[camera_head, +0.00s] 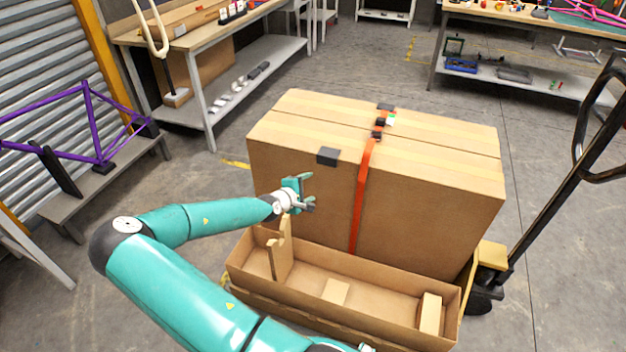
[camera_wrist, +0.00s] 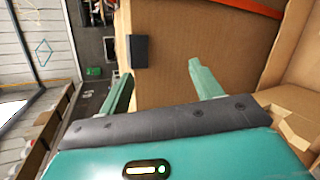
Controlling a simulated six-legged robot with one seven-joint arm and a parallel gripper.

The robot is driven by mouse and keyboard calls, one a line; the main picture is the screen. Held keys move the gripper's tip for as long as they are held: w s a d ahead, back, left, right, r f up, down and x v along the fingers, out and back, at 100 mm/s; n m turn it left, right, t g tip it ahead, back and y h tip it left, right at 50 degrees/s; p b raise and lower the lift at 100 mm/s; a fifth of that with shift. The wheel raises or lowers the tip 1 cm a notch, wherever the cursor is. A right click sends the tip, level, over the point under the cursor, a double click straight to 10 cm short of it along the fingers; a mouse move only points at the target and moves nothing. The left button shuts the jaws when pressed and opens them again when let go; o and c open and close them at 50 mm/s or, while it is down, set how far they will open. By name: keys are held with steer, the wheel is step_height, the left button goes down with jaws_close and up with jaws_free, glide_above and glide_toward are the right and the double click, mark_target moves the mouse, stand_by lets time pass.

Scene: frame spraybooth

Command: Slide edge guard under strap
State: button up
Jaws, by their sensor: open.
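Another dark piece (camera_head: 385,107) lies under the strap at the back top edge. My gripper (camera_head: 308,190) is open and empty before the front face, below and left of the guard. The wrist view shows the guard (camera_wrist: 140,51) beyond the fingers (camera_wrist: 160,80) and the strap (camera_wrist: 245,8) at top right.
An open cardboard tray (camera_head: 300,295) with inserts stands against the box's front. A pallet jack handle (camera_head: 550,190) rises at right. Workbenches stand behind, and a purple bike frame (camera_head: 90,125) is at left. The box top is mostly clear.

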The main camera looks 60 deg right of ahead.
mark_target(336, 162)
steer(key=d, duration=0.5)
steer(key=s+d+n+h, duration=0.1)
steer(key=d, duration=0.5)
steer(key=d+f+n+h, duration=0.1)
steer(key=d, duration=0.4)
steer(key=shift+s+d, duration=0.15)
steer(key=shift+d, duration=0.1)
steer(key=shift+c, duration=0.5)
steer(key=c, duration=1.1)
steer(key=shift+c, duration=0.3)
steer(key=shift+o, duration=1.3)
steer(key=shift+f, duration=0.1)
steer(key=shift+a+f, duration=0.1)
steer(key=shift+c, duration=0.3)
